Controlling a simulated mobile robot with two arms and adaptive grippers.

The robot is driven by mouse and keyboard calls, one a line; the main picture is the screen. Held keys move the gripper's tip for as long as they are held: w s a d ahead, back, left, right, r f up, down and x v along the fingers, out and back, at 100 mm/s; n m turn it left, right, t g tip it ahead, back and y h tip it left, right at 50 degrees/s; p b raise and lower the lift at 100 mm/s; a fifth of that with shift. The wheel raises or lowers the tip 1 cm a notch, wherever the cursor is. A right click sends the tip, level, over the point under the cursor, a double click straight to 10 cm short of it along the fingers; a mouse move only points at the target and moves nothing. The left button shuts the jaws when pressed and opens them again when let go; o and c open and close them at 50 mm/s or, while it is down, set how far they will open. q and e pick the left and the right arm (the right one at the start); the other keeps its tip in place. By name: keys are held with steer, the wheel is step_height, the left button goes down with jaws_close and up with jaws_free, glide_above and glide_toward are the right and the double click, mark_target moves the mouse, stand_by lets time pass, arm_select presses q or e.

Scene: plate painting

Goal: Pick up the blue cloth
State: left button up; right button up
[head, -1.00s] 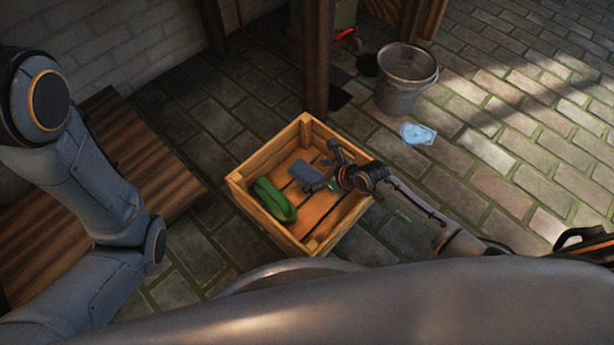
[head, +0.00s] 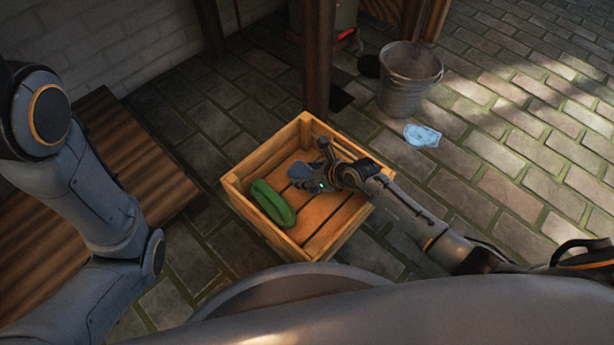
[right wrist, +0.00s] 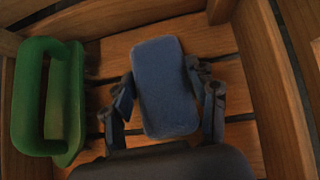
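A light blue cloth (head: 422,135) lies flat on the brick floor, right of the wooden crate and below the bucket in the head view. My right gripper (head: 302,178) is inside the crate, away from the cloth. Its fingers (right wrist: 158,85) stand on both sides of a blue-grey pad (right wrist: 166,92), with narrow gaps that make it look open around it. The pad also shows in the head view (head: 300,172), low in the crate. My left arm shows at the left of the head view, but its gripper is out of view.
The wooden crate (head: 248,160) has low slatted walls. A green handled object (head: 273,203) lies in it, left of the pad. A metal bucket (head: 408,82) stands behind the cloth, and a wooden post (head: 317,60) rises behind the crate. The floor right of the cloth is clear.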

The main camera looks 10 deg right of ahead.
steer(key=shift+c, duration=1.1)
steer(key=shift+r, duration=0.1)
